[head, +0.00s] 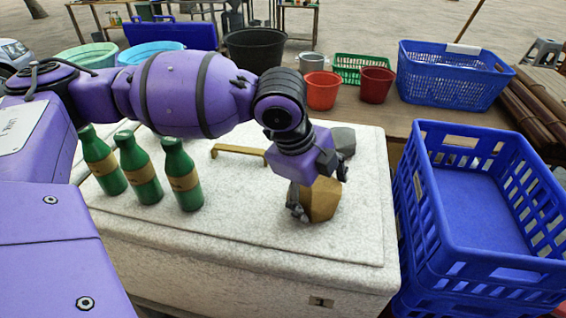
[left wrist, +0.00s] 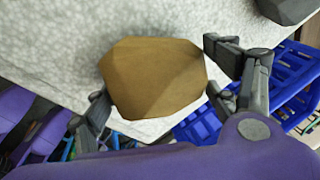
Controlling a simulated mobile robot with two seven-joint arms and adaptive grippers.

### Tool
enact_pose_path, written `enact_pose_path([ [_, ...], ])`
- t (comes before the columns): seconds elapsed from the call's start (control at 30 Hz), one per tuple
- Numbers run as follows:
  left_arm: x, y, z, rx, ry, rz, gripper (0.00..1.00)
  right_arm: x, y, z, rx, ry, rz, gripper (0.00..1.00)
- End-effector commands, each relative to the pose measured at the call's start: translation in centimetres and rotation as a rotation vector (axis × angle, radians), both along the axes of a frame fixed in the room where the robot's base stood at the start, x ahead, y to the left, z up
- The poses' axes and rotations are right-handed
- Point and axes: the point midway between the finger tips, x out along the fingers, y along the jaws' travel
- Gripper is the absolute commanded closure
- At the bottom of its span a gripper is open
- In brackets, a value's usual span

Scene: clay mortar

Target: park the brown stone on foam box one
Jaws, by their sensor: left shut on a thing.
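The brown stone (head: 321,201) is a faceted tan-brown lump at the front right of the white foam box lid (head: 245,222). My left gripper (head: 318,190) comes down over it from above and is shut on it. In the left wrist view the brown stone (left wrist: 155,78) sits between the two fingers (left wrist: 165,105). Whether its underside touches the lid is hard to tell. Part of the stone is hidden behind the gripper in the head view. My right gripper is not in view.
A grey stone (head: 343,140) lies behind my gripper on the lid, also seen in the left wrist view (left wrist: 288,8). Three green bottles (head: 142,170) and a yellow handle (head: 240,152) are left of it. Blue crates (head: 480,215) stand right of the box.

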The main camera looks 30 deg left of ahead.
Motion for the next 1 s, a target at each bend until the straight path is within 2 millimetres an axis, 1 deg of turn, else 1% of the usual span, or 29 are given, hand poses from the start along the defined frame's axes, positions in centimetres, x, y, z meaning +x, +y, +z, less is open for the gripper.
enact_pose_path([
  [0.03,0.2,-0.1,0.4,-0.002,-0.008,-0.001,0.83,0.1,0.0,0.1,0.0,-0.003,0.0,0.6],
  [0.17,0.1,-0.1,0.1,-0.003,-0.007,-0.001,0.83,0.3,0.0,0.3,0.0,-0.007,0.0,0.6],
  [0.2,0.0,0.0,-0.1,0.0,-0.002,-0.001,0.17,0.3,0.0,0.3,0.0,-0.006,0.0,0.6],
  [0.3,0.0,0.0,-0.1,0.0,-0.002,-0.001,0.03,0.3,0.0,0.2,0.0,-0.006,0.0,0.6],
  [0.33,0.0,0.0,-0.1,0.0,-0.002,-0.001,0.01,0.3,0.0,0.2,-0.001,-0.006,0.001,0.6],
  [0.67,0.0,0.0,-0.1,0.0,-0.002,-0.001,0.01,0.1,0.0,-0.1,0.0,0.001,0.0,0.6],
  [0.77,0.1,0.0,0.2,0.001,-0.003,0.0,0.01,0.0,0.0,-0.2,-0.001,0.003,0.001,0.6],
  [0.87,-0.2,0.2,1.5,0.0,-0.005,0.0,0.01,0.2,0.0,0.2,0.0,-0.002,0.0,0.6],
  [1.0,-1.0,0.8,4.4,0.0,-0.01,0.001,0.01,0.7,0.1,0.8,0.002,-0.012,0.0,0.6],
])
